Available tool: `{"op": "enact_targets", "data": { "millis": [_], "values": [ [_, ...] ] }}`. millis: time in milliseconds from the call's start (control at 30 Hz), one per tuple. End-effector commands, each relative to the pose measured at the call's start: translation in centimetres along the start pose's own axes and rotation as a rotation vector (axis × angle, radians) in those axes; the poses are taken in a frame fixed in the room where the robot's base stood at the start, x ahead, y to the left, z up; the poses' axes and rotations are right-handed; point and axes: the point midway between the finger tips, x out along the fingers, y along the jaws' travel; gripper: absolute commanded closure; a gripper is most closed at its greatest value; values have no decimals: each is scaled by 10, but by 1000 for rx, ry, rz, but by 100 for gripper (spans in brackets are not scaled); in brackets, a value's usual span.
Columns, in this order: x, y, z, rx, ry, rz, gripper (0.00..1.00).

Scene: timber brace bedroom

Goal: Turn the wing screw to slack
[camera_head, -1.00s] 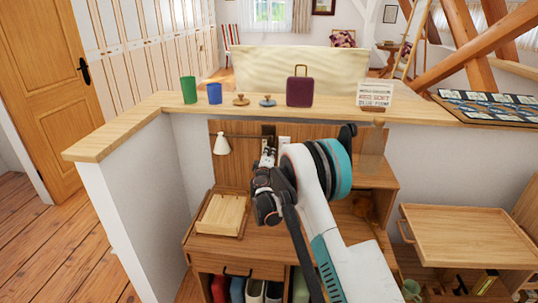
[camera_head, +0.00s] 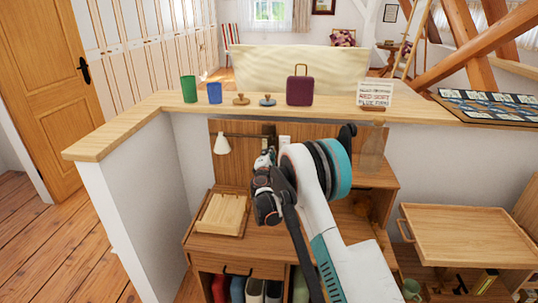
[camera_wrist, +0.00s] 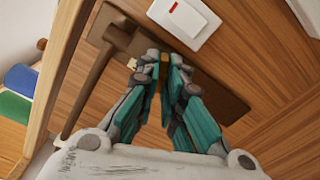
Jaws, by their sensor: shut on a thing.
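The wing screw (camera_wrist: 164,62) is a small brass-coloured piece between my fingertips in the wrist view, mostly covered by them. My gripper (camera_wrist: 163,72) is shut on it, in front of a dark brown mounting plate (camera_wrist: 222,94) on the wooden back panel. A dark brown lamp arm (camera_wrist: 92,88) runs from the plate's upper left down to the lower left. In the head view my gripper (camera_head: 265,160) is at the panel below the ledge, and its fingers hide the screw. The white lamp shade (camera_head: 222,145) hangs at the left end of the lamp arm.
A white switch with a red mark (camera_wrist: 184,20) is close beside my fingertips. The ledge (camera_head: 335,111) above holds cups, stamps, a purple case (camera_head: 300,91) and a small sign (camera_head: 375,95). A wooden tray (camera_head: 222,214) lies on the desk at left.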

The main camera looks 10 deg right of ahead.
Motion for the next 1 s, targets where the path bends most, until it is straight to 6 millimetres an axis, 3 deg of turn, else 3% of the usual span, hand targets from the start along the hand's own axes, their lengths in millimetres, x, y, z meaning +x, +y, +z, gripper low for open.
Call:
{"op": "enact_targets", "data": {
  "millis": [467, 500, 567, 1000],
  "values": [
    [0, 1, -1, -12, 3, 1, 100],
    [0, 1, -1, -11, 2, 1, 83],
    [0, 1, -1, -11, 2, 1, 72],
    [-7, 0, -1, -11, 1, 1, 72]
  ]
}}
